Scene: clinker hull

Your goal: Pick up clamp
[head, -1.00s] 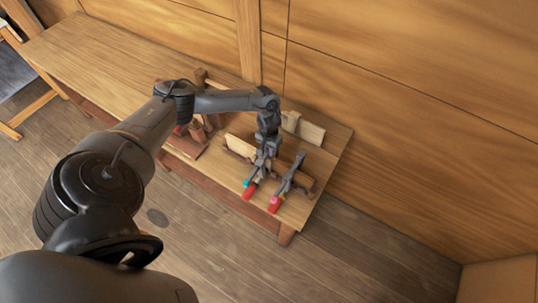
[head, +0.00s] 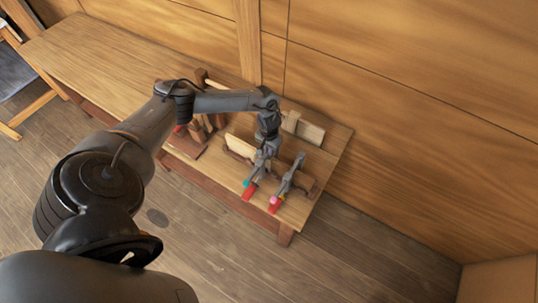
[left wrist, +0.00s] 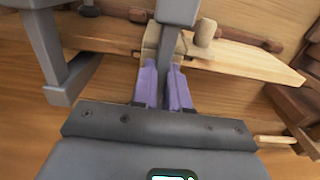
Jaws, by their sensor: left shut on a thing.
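Two dark grey bar clamps with red handles lie near the front right of the bench. One clamp (head: 250,190) has a teal collar, and the other clamp (head: 275,202), to its right, has a pink collar. My left gripper (head: 264,154) points down and is shut on the bar of the teal-collared clamp. In the left wrist view, the purple fingers (left wrist: 165,88) close around the grey bar of this clamp (left wrist: 177,12). The other clamp (left wrist: 62,70) shows at the left, apart from the fingers. My right gripper is not in view.
A brown wooden rack (head: 305,181) lies beneath the clamps. A pale plank (head: 240,146) stands beside the gripper, and a pale block (head: 308,131) lies behind it. Brown wooden items (head: 198,130) stand to the left. The bench's far left (head: 90,50) is clear.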

